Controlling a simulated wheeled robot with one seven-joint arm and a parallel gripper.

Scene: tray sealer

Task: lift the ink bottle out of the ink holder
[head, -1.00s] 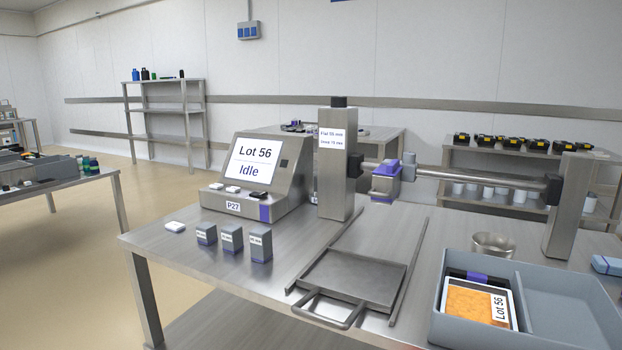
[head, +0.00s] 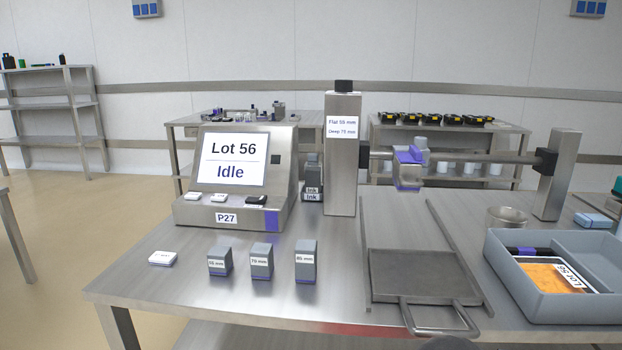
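Two small white labels reading "Ink" show on the ink holder (head: 312,193), which stands on the table between the console and the upright steel column. A grey upright shape, likely the ink bottle (head: 313,170), rises above the labels. It is small and partly hidden by the console and column, so I cannot make out its cap or how deep it sits.
The console (head: 233,172) reads "Lot 56 Idle". A sliding tray (head: 420,275) and a grey crate (head: 500,270) are at right.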

